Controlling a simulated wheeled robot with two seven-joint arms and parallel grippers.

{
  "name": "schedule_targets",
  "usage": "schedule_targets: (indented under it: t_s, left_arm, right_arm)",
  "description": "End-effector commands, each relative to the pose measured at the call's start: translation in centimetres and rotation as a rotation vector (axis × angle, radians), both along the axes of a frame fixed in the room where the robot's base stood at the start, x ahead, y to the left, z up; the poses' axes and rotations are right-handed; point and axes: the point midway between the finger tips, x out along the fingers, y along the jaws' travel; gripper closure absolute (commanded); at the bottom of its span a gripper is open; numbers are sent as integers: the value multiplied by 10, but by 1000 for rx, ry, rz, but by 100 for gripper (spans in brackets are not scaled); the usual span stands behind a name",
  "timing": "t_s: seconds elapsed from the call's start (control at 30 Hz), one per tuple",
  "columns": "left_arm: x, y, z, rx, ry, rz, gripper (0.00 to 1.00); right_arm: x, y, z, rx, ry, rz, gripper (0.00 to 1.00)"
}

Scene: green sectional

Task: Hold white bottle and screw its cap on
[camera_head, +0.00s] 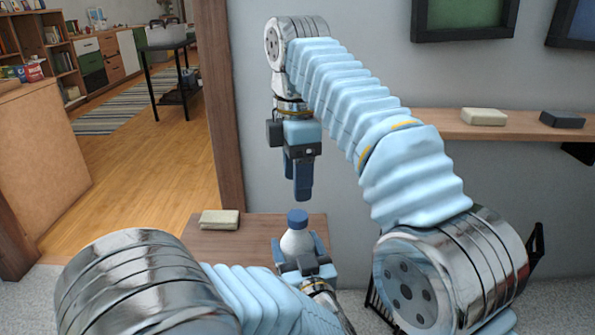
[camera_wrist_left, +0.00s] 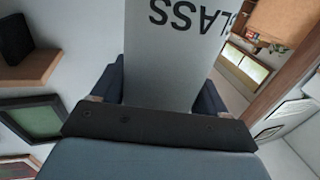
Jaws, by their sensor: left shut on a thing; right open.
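The white bottle (camera_head: 296,242) stands upright at the small wooden table in the head view, with a blue cap (camera_head: 297,219) on its top. I cannot tell how tightly the cap sits. My left gripper (camera_head: 305,255) is shut around the bottle's body from the near side. In the left wrist view the white bottle (camera_wrist_left: 175,50) with dark lettering fills the space between the fingers of my left gripper (camera_wrist_left: 165,85). My right gripper (camera_head: 299,188) is open and empty, pointing down above the cap and apart from it.
The small wooden table (camera_head: 255,250) carries a pale block (camera_head: 220,219) left of the bottle. A wooden shelf (camera_head: 425,123) on the right wall holds a pale block (camera_head: 484,117) and a dark block (camera_head: 562,119). A wooden post (camera_head: 220,100) rises behind the table.

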Motion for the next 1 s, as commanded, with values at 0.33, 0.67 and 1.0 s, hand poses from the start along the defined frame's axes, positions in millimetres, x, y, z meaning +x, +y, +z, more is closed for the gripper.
schedule_targets:
  t_s: [0.33, 0.67, 1.0]
  left_arm:
    - [0, 0, 0, 0, 0, 0, 100]
    - [0, 0, 0, 0, 0, 0, 100]
    - [0, 0, 0, 0, 0, 0, 100]
  right_arm:
    - [1, -1, 3, 2, -1, 493, 39]
    - [0, -1, 3, 2, 0, 518, 39]
    - [-1, -1, -23, 2, 3, 518, 39]
